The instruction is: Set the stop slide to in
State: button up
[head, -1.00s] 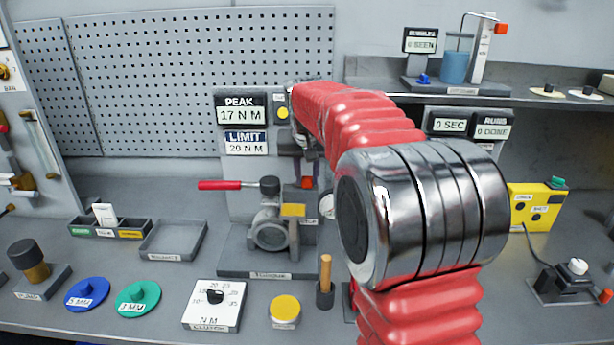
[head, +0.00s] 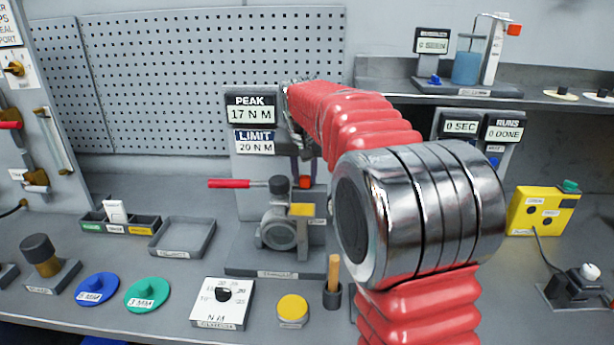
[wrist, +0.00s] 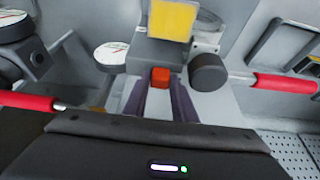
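The valve actuator (head: 280,232) stands on a base plate on the bench, with a yellow plate on it and a red-handled lever (head: 232,184) pointing left. A small orange-red block (wrist: 160,77), which looks like the stop slide, sits below the yellow plate in the wrist view. It also shows in the head view (head: 305,182), partly covered. My gripper (wrist: 161,84) has two dark purple fingers, one on each side of the block, with what looks like a gap between them and it. In the head view my gripper (head: 305,172) is just above the actuator, partly hidden by my arm.
Peak and limit displays (head: 252,125) stand behind the actuator. The red lever (wrist: 285,83) lies close to my gripper on the right of the wrist view. A cup with a wooden handle (head: 333,285), a torque dial (head: 222,303) and a yellow knob (head: 293,309) stand in front.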

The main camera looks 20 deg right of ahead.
jog(key=o, duration=0.4)
jog(key=v, duration=1.3)
jog(key=shift+r, duration=0.4)
